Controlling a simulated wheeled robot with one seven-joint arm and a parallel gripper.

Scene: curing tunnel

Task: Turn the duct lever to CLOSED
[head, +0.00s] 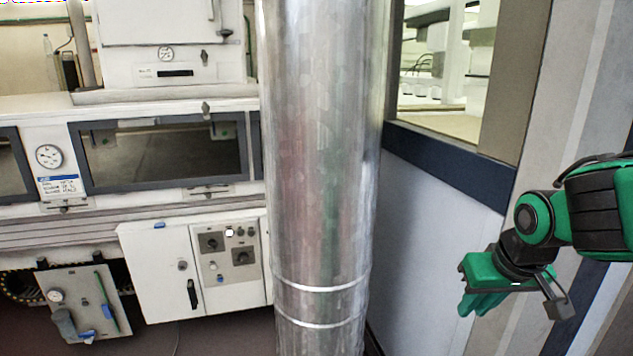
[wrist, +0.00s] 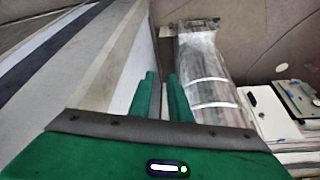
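A large shiny metal duct (head: 318,170) stands upright in the middle of the head view, with two bright bands near its bottom. It also shows in the wrist view (wrist: 205,75), right of my fingers. I cannot make out a lever or a CLOSED mark on the duct in either view. My green gripper (head: 478,303) is at the right of the head view, apart from the duct, in front of the pale wall. In the wrist view its two fingers (wrist: 162,76) stand a little apart with nothing between them.
A white machine with dark windows (head: 165,153) fills the left. Below it are a white control cabinet (head: 165,275) with knobs and a lower panel (head: 85,325) with a gauge and a green bar. A blue-framed window (head: 455,165) is right of the duct.

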